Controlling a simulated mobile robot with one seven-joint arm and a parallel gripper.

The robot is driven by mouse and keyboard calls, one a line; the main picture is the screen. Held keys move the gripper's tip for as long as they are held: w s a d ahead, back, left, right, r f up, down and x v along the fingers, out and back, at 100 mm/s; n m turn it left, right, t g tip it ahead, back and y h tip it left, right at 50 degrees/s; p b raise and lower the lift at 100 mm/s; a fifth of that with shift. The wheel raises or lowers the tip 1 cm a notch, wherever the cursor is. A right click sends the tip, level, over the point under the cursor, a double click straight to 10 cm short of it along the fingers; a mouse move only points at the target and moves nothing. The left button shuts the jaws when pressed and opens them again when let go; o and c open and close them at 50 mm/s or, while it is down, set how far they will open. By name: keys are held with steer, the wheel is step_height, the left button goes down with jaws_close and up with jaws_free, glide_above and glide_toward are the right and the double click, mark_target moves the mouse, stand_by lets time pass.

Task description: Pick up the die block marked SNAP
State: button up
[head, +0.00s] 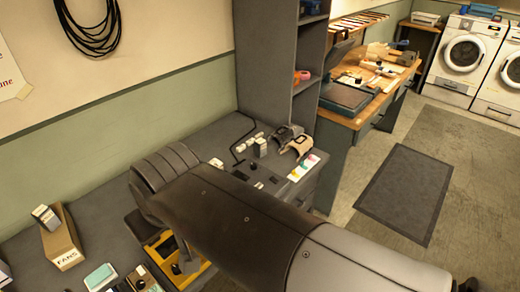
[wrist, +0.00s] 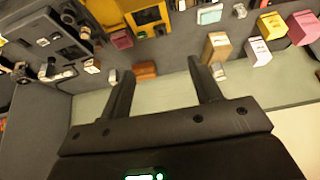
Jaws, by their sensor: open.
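No lettering that reads SNAP can be made out in either view, so I cannot tell which block is the marked one. Several small pale blocks (head: 258,146) stand on the grey bench near the shelf unit in the head view. My gripper (wrist: 160,78) is open and empty in the wrist view, its two dark fingers apart above the bench. A small reddish-brown block (wrist: 145,70) shows between the fingers, and I cannot tell its distance from them. In the head view my arm hides most of the gripper and part of the bench.
A tan box marked FANS (head: 62,240) holds a dark-and-white block (head: 45,217) at the left. A yellow tray (head: 160,252) lies partly under my arm. A tall grey shelf unit (head: 268,60) rises behind the bench. Yellow (wrist: 271,27) and pink (wrist: 304,27) bins stand at the wrist view's upper right.

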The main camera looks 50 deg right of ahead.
steer(key=shift+o, duration=0.4)
steer(key=w+d+n+g+h, duration=0.3)
steer(key=w+d+n, duration=0.5)
steer(key=w+d, duration=1.35)
steer(key=n+g+h, duration=0.2)
steer(key=n+g, duration=0.1)
steer(key=n, duration=0.6)
glide_toward(260, 141)
steer(key=x, duration=1.2)
steer(key=shift+s+f, duration=0.1)
steer(key=shift+f, duration=0.35)
steer(key=shift+c, duration=0.3)
